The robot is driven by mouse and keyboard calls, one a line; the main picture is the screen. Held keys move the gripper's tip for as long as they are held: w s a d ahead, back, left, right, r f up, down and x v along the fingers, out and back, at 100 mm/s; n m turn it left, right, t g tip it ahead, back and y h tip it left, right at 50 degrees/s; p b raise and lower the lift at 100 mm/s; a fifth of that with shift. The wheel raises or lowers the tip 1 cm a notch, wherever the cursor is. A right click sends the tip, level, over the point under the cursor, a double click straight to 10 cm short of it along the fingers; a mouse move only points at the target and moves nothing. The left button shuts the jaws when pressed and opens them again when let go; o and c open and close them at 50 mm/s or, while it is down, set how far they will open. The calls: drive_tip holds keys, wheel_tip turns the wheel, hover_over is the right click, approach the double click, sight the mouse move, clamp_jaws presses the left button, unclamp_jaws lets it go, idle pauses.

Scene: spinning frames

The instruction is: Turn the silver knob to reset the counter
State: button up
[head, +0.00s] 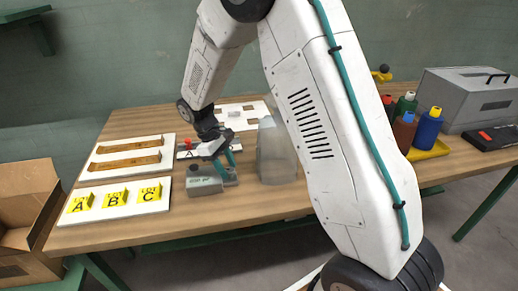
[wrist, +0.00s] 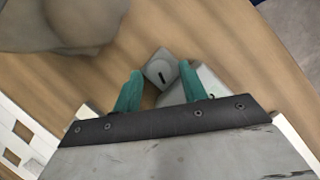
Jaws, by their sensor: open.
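A small grey piece with a dark slot-like mark, which looks like the silver knob (wrist: 160,66), shows between my fingertips in the wrist view. A pale grey housing (wrist: 205,82) lies beside it, partly behind the right finger. My gripper (wrist: 160,72) has its two teal fingers apart, one on each side of the knob; I cannot tell whether they touch it. In the head view my gripper (head: 227,168) points down at the back right of a small grey box (head: 205,186) with dark lettering. The knob is not clear there, and I see no counter digits.
A grey rounded block (head: 277,155) stands close to the right of my gripper. White boards with wooden strips (head: 128,160) and yellow A, B, C labels (head: 113,199) lie left. Bottles (head: 428,127) and a grey case (head: 468,98) stand right. The table's front is mostly bare.

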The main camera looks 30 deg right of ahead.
drive_tip(key=n, duration=0.1)
drive_tip(key=n+h, duration=0.1)
drive_tip(key=n+t, duration=0.1)
drive_tip(key=n, duration=0.1)
drive_tip(key=shift+s+a, duration=0.25)
drive_tip(key=shift+a, duration=0.1)
drive_tip(key=n+t, duration=0.1)
drive_tip(key=n, duration=0.1)
drive_tip(key=n+t, duration=0.1)
drive_tip(key=n, duration=0.1)
drive_tip(key=shift+s+d+n+h, duration=0.1)
drive_tip(key=shift+s+n+h, duration=0.1)
drive_tip(key=shift+n+h, duration=0.2)
drive_tip(key=v, duration=0.8)
drive_tip(key=s+d+r+m+y, duration=0.1)
drive_tip(key=s+d+r+m, duration=0.2)
drive_tip(key=s+r+m, duration=0.3)
drive_tip(key=s+d+r+m+t+y, duration=0.1)
drive_tip(key=s+r+m, duration=0.5)
drive_tip(key=s, duration=1.1)
wheel_tip(320, 180, up, 4)
drive_tip(key=d+y, duration=0.1)
drive_tip(key=d, duration=0.1)
drive_tip(key=shift+d+f+m, duration=0.15)
drive_tip(key=shift+d+m, duration=0.25)
